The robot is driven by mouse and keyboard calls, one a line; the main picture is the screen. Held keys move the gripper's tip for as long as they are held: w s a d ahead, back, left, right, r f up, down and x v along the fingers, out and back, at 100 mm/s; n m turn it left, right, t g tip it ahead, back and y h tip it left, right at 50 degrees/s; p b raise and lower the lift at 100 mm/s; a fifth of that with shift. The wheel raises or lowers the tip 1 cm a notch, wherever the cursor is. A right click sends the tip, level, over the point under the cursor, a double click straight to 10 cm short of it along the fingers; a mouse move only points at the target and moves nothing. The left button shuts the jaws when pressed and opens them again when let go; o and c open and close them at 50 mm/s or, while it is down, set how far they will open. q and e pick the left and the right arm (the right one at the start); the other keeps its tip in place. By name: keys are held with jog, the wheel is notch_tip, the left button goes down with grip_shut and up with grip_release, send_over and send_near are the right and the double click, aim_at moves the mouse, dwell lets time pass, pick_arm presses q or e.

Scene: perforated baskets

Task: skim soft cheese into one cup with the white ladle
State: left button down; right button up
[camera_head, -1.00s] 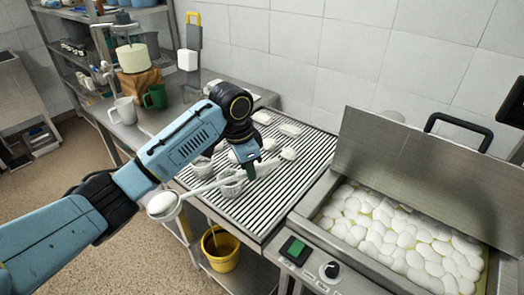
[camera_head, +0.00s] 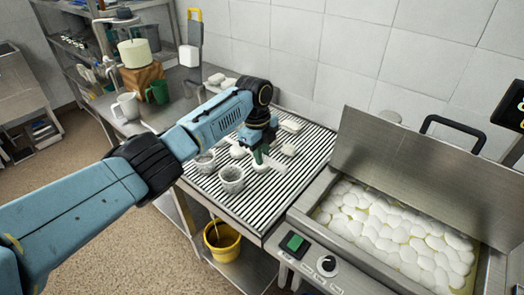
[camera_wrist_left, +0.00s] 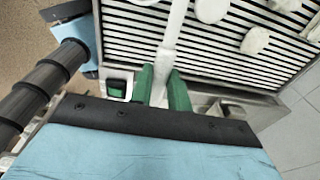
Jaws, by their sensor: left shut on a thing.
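My left gripper (camera_head: 260,155) is over the slatted draining rack (camera_head: 265,212). Its green fingers are shut on the handle of the white ladle (camera_wrist_left: 173,35), which runs up between them in the wrist view. In the head view a pale piece of the ladle (camera_head: 277,163) shows by the fingertips; its bowl cannot be made out. Two perforated cups stand upright on the rack left of the gripper, a nearer one (camera_head: 232,180) and a farther one (camera_head: 204,163). White soft cheese (camera_head: 395,240) in lumps fills the open vat at the right. My right gripper is not in view.
White cheese pieces (camera_head: 290,149) lie about the rack. The vat's raised lid (camera_head: 400,165) stands behind the cheese. A white mug (camera_head: 128,104) and a green mug (camera_head: 157,93) stand on the back-left counter. A yellow bucket (camera_head: 223,243) is below the rack.

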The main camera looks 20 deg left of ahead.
pick_arm(q)
jog(key=shift+s+r+t+p, duration=0.1)
jog(key=shift+s+t+p, duration=0.05)
jog(key=shift+t+p, duration=0.35)
jog(key=shift+a+f+t+h, duration=0.1)
jog(key=shift+f+t+h, duration=0.15)
jog(key=shift+t+h, duration=0.2)
jog(key=shift+s+f+t+h+b, duration=0.1)
jog(key=shift+f+t+h+b, duration=0.25)
jog(key=shift+t+b, duration=0.6)
jog(key=shift+a+t, duration=0.1)
jog(key=shift+t, duration=0.3)
jog(key=shift+s+a+n+t+h+b, duration=0.15)
jog(key=shift+t+h+b, duration=0.25)
jog(key=shift+t, duration=0.45)
jog(key=shift+s+n+t+h+b, duration=0.1)
jog(key=shift+s+t+h+b, duration=0.15)
jog(key=shift+t+b, duration=0.4)
jog(key=shift+s+a+n+t+h+b, duration=0.1)
jog(key=shift+t+h+b, duration=0.25)
jog(key=shift+t, duration=0.65)
jog(key=shift+r, duration=0.1)
jog(key=shift+s, duration=0.1)
